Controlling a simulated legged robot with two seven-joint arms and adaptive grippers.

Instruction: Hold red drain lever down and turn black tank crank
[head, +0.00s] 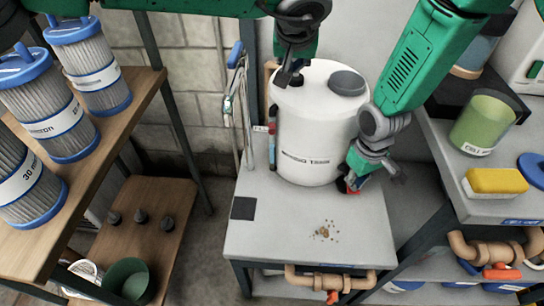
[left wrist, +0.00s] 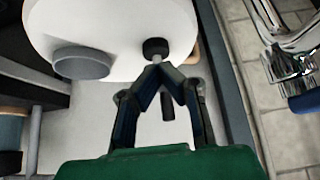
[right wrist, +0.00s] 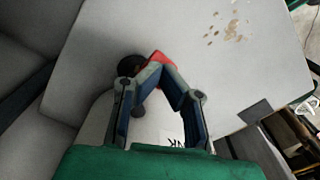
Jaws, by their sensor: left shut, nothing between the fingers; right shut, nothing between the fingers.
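The white tank (head: 315,140) stands on the grey table, with a grey cap on its top. My left gripper (head: 287,77) is shut at the upper left of the tank. In the left wrist view its closed fingertips (left wrist: 166,68) are just below the black crank's knob (left wrist: 155,46); a dark handle shows behind the fingers. I cannot tell whether they touch it. My right gripper (head: 352,182) is shut and empty at the tank's lower right. The red drain lever (head: 346,187) is partly hidden by it. In the right wrist view the fingertips lie against or over the red lever (right wrist: 158,60).
Brown debris (head: 325,231) and a dark square (head: 243,208) lie on the table. Blue-capped filters (head: 45,125) fill the left shelf. A yellow sponge (head: 497,180) and a green container (head: 483,123) stand on the right counter. The table front is mostly clear.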

